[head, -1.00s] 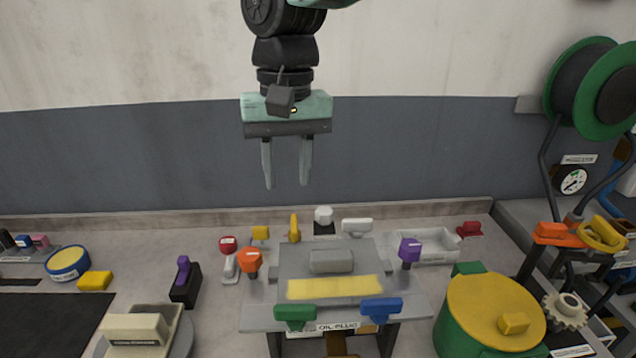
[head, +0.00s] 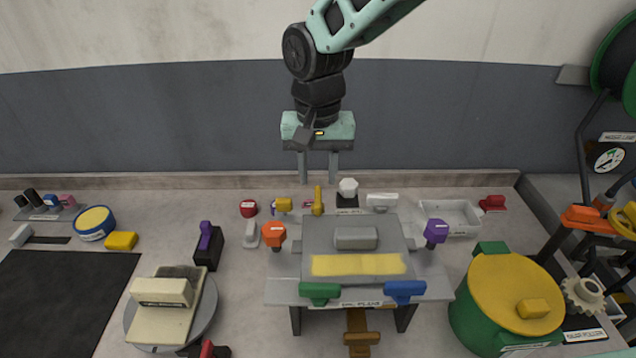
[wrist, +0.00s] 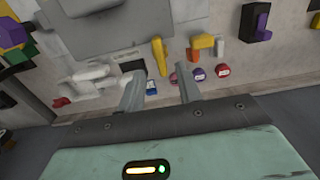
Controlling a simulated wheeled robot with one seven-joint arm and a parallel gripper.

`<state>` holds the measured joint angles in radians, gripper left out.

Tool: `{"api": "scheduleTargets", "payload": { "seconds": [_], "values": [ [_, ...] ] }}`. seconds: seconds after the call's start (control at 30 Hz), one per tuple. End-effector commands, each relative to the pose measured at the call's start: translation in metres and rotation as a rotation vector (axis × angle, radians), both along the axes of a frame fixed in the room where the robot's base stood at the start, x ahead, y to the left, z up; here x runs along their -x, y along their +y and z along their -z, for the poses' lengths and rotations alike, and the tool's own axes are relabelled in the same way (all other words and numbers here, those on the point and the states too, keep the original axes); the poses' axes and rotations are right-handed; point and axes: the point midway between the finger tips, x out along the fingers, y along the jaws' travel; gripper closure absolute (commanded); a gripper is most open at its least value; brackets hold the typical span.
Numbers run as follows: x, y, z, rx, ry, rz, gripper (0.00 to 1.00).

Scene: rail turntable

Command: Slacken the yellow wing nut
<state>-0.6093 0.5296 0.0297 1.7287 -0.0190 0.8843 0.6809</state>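The yellow wing nut (head: 318,201) stands at the back edge of the grey oil-plug fixture (head: 290,288), its narrow side toward the head camera. It also shows in the wrist view (wrist: 158,55), above and between my fingertips. My gripper (head: 318,180) points down behind the wing nut in the head view, fingers parted and nothing between them. The wrist view shows the gripper (wrist: 159,83) open, with the wing nut apart from the fingers.
A yellow block (head: 283,204) and a white-topped knob on a black base (head: 348,188) flank the yellow wing nut closely. A white tray (head: 462,218) lies to the right. A green drum with a yellow lid (head: 490,290) stands front right. The wall rises behind.

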Motion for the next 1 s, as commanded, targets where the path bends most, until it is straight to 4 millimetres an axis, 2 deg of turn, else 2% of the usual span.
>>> {"api": "scheduleTargets", "payload": {
  "seconds": [0.1, 0.3, 0.67, 0.7, 0.8, 1.0],
  "values": [
    [0.001, -0.001, 0.02, 0.003, 0.004, 0.0, 0.65],
    [0.0, 0.0, 0.041, 0.001, 0.001, 0.0, 0.65],
    [0.0, 0.0, 0.047, 0.0, -0.001, 0.0, 0.65],
    [0.0, 0.0, 0.047, 0.0, -0.001, 0.0, 0.71],
    [0.0, 0.0, 0.047, -0.001, -0.001, 0.0, 0.99],
    [0.0, 0.0, 0.047, -0.001, -0.001, -0.001, 1.0]
  ]
}}
